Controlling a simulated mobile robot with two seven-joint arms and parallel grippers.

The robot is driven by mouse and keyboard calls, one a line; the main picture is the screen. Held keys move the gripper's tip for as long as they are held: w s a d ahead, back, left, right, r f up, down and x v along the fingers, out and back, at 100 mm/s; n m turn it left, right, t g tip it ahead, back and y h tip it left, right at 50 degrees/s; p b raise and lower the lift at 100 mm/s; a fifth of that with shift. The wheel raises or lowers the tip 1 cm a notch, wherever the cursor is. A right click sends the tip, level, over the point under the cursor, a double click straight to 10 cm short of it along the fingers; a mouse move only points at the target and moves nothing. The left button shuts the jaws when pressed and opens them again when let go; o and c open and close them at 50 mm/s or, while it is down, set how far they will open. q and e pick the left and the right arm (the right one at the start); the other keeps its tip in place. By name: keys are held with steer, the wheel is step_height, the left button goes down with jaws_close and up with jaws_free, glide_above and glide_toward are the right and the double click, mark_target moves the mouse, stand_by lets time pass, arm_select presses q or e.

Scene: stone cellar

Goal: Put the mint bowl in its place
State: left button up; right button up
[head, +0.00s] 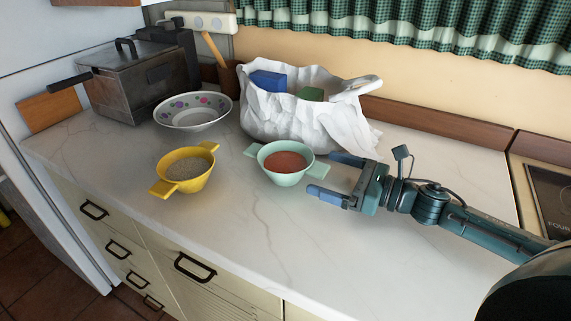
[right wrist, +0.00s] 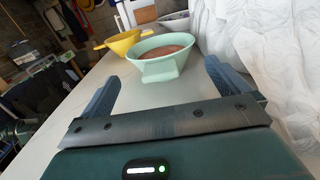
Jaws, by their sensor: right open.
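The mint bowl (head: 284,173) stands upright on the white counter, with a reddish-brown filling and two flat handles. My right gripper (head: 330,176) is open at its right side, its fingertips pointing left towards the bowl's right handle. In the right wrist view the mint bowl (right wrist: 160,57) lies ahead, beyond and between the two open fingers (right wrist: 165,85), its near handle facing me. I cannot tell whether a finger touches it. No marked place for the bowl can be made out. My left gripper does not show.
A yellow bowl (head: 187,170) with grey filling stands left of the mint bowl. The counter's front (head: 300,240) is clear.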

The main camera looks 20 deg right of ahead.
mark_target(310, 166)
steer(key=x, duration=0.3)
steer(key=shift+w+r+p, duration=0.15)
steer(key=shift+r+p, duration=0.05)
steer(key=shift+p, duration=0.15)
steer(key=shift+w+a+f, duration=0.2)
steer(key=shift+w+a, duration=0.25)
steer(key=shift+a, duration=0.05)
steer(key=shift+c, duration=0.4)
steer(key=shift+r, duration=0.1)
jaws_close()
